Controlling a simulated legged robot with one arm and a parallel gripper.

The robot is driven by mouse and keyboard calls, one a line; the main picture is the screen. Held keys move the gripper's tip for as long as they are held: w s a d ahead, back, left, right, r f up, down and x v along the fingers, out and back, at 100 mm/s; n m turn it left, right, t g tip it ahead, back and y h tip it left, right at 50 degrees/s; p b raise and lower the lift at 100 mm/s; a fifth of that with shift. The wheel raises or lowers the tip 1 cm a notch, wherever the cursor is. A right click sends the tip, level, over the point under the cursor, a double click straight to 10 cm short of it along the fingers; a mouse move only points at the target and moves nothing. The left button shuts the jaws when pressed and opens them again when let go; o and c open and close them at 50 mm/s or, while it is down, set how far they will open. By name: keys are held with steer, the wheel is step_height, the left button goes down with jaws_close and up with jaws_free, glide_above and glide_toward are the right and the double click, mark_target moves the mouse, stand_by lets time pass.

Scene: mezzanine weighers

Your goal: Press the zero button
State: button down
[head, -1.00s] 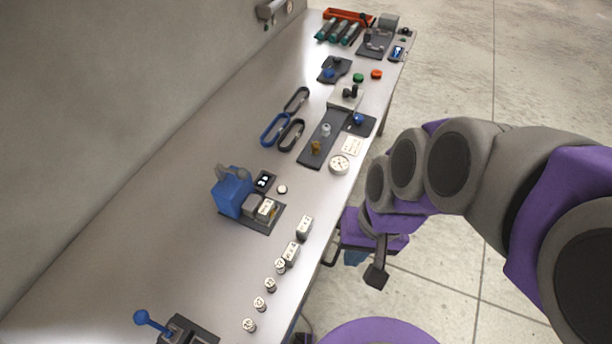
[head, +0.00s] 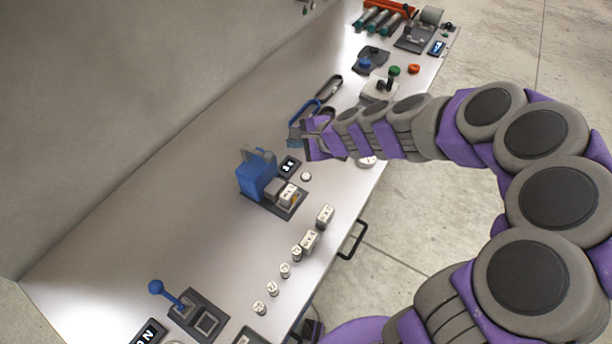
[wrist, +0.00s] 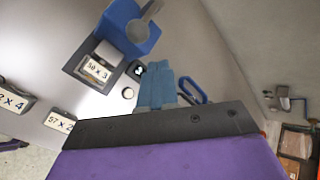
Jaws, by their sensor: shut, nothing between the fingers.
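A small round white button (head: 306,177) sits on the bench beside a small dark display (head: 289,166) and a blue weigher (head: 257,178). I see no label on the button, so I cannot tell by print that it is the zero button. In the wrist view the white button (wrist: 128,93) is just left of my fingers, with the display (wrist: 137,70) above it and the blue weigher (wrist: 130,28) higher up. My gripper (head: 297,134) is shut and empty, beyond the button in the head view and apart from it. The wrist view shows its blue-grey fingertips (wrist: 156,72) together.
A labelled block (head: 287,195) rests on the weigher. Several white weights (head: 285,270) line the bench's near edge. Blue and black loops (head: 330,88) lie behind my gripper. A blue-knobbed lever (head: 157,288) stands at the lower left. The bench's left middle is clear.

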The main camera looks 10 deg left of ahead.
mark_target(308, 178)
steer(key=w+d+f+m+t+h, duration=0.1)
steer(key=w+f+m+h, duration=0.1)
steer(key=w+f+m, duration=0.4)
step_height(308, 178, down, 5)
steer(key=shift+w+d+r+t, duration=0.1)
steer(key=shift+w+d+t, duration=0.1)
steer(key=shift+d+t, duration=0.1)
step_height(308, 178, down, 9)
steer(key=b, duration=0.7)
steer(key=shift+r+b, duration=0.1)
steer(key=shift+b, duration=0.3)
stand_by(1.3)
steer(key=shift+f, duration=0.35)
steer(key=shift+f+b, duration=0.4)
steer(key=shift+b, duration=0.1)
stand_by(0.4)
steer(key=shift+r, duration=0.15)
stand_by(0.3)
steer(key=shift+r+p, duration=0.7)
steer(key=shift+p, duration=0.1)
